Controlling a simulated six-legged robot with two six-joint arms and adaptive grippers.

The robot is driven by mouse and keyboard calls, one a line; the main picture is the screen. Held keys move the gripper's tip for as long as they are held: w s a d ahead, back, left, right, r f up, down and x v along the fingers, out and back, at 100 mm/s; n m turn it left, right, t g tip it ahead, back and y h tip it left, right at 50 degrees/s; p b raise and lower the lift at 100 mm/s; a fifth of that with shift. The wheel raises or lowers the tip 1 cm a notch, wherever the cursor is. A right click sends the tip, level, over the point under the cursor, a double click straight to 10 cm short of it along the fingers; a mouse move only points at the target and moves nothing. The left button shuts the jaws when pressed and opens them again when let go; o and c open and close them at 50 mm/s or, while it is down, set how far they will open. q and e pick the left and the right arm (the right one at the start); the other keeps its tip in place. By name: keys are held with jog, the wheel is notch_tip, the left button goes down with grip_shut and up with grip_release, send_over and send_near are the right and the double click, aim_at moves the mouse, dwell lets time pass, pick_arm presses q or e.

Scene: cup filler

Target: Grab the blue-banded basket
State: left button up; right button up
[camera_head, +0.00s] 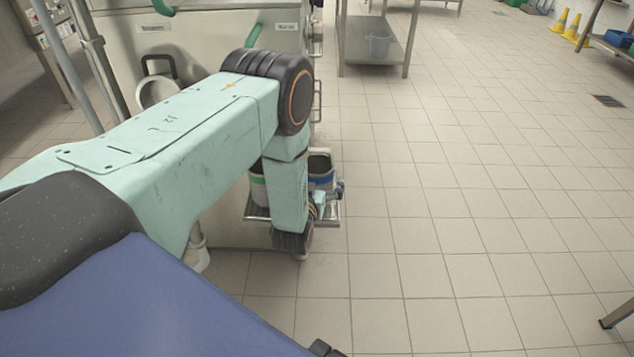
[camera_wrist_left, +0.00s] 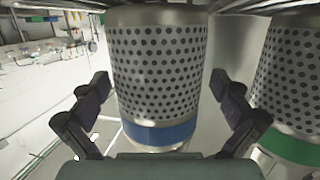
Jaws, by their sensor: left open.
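The blue-banded basket (camera_wrist_left: 157,75) is a perforated metal cylinder with a blue band, filling the middle of the left wrist view. In the head view it (camera_head: 321,180) shows partly behind my left arm, on a small metal shelf (camera_head: 334,214). My left gripper (camera_wrist_left: 158,86) is open, with one finger on each side of the basket; I cannot tell whether they touch it. In the head view the gripper (camera_head: 325,202) is small and partly hidden at the shelf. My right gripper is not in view.
A green-banded basket (camera_wrist_left: 290,95) stands close beside the blue-banded one, and also shows in the head view (camera_head: 257,186). A large metal machine (camera_head: 215,30) is behind my arm. A steel table (camera_head: 378,48) stands farther back. The tiled floor (camera_head: 450,200) at right is clear.

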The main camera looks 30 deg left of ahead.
pick_arm(q)
jog(key=shift+w, duration=0.1)
jog(key=c, duration=1.4)
jog(key=shift+r, duration=0.1)
notch_tip(320, 180, up, 10)
jog(key=p, duration=0.4)
